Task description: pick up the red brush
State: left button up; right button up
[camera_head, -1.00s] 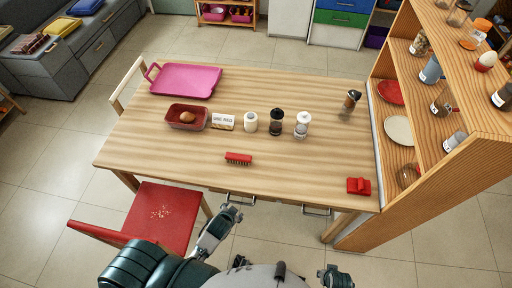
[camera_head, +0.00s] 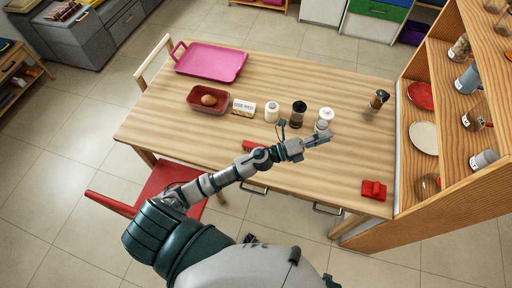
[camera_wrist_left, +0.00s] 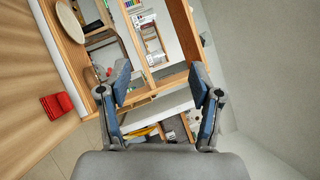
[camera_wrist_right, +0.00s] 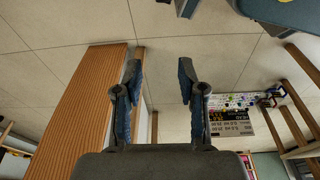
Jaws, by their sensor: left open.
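The red brush (camera_head: 252,145) lies on the wooden table in the head view. My left arm crosses in front of it, so only part of its red back shows and its bristles are hidden. My left gripper (camera_head: 306,132) is over the table, to the right of the brush and near the shakers. In the left wrist view my left gripper (camera_wrist_left: 160,75) is open, with nothing between its fingers, and the brush is not visible. In the right wrist view my right gripper (camera_wrist_right: 160,65) is open and empty, with the floor behind it.
On the table (camera_head: 320,80) stand a pink tray (camera_head: 210,62), a red dish (camera_head: 208,101), a small sign (camera_head: 243,107), a white jar (camera_head: 272,112), a dark shaker (camera_head: 298,114) and a white shaker (camera_head: 324,119). A red item (camera_head: 373,190) lies near the wooden shelf (camera_head: 452,150).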

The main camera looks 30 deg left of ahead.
pick_arm(q)
jog(key=s+d+m+g+h, duration=0.2)
jog(key=d+m+g, duration=0.1)
jog(key=m+g, duration=0.5)
jog(key=m+g+y, duration=0.7)
jog(key=m+y, duration=0.6)
jog(key=y, duration=0.4)
send_over(255, 145)
notch_tip(255, 145, down, 10)
notch_tip(255, 145, down, 11)
jog(key=shift+f+p, duration=0.2)
jog(key=shift+p, duration=0.5)
jog(key=shift+f+p, duration=0.3)
jog(key=shift+f, duration=2.8)
grip_shut()
pick_arm(e)
jog(key=s+d+f, duration=0.1)
jog(key=s+f, duration=0.4)
jog(key=s, duration=0.3)
jog(key=s+d+f+g, duration=0.1)
jog(key=s+f, duration=0.4)
jog(key=s, duration=0.3)
jog(key=shift+d+f, duration=0.35)
jog(key=shift+f, duration=0.05)
